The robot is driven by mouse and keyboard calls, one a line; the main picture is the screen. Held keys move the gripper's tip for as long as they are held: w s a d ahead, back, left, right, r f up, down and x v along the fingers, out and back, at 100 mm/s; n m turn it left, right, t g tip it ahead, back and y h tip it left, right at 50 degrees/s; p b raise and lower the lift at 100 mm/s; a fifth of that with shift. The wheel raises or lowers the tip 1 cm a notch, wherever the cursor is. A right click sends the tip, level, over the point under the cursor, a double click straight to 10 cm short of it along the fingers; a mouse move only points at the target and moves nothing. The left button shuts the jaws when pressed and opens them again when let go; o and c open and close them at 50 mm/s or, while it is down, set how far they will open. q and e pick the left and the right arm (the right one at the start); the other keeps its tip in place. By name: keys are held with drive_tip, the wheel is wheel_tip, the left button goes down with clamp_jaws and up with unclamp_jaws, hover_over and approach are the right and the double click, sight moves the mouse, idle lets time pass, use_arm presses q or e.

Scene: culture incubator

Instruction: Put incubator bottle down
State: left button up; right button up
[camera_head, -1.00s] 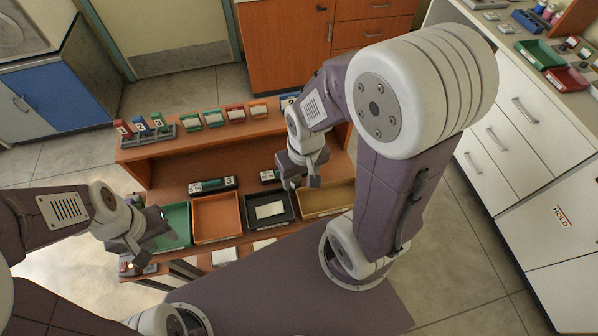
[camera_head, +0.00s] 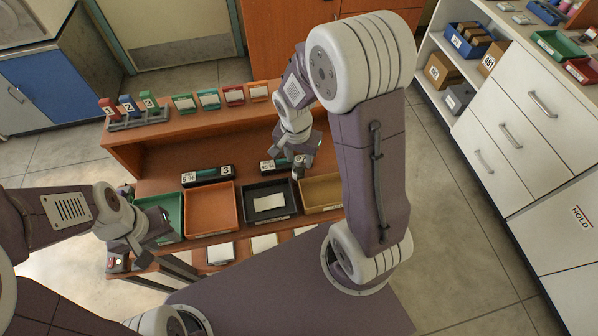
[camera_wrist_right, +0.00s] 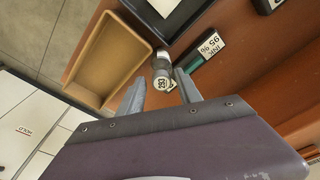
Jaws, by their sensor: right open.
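A small grey bottle (camera_head: 298,167) with a pale, marked cap stands on the orange-brown bench between the black tray and the tan tray. It also shows in the right wrist view (camera_wrist_right: 162,68), just beyond the fingertips. My right gripper (camera_wrist_right: 160,88) is open, its two fingers spread on either side of the line to the bottle, with nothing held between them. In the head view the right gripper (camera_head: 300,150) is right above and behind the bottle. My left gripper (camera_head: 152,243) is at the bench's left end, near the green tray, and looks open and empty.
A green tray (camera_head: 163,233), orange tray (camera_head: 211,232), black tray (camera_head: 270,216) and tan tray (camera_wrist_right: 88,90) line the bench front. Dark labelled blocks (camera_head: 208,176) stand behind them. A raised shelf (camera_head: 180,128) holds numbered bottles and small bins. White drawers (camera_head: 510,130) stand right.

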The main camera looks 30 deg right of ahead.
sight(299, 170)
drive_tip(key=shift+w+f, duration=0.1)
drive_tip(key=shift+f, duration=0.45)
wheel_tip(299, 170, down, 4)
drive_tip(key=shift+w+d+f+b, duration=0.1)
drive_tip(key=shift+b, duration=0.25)
drive_tip(key=shift+w+f, duration=0.15)
clamp_jaws()
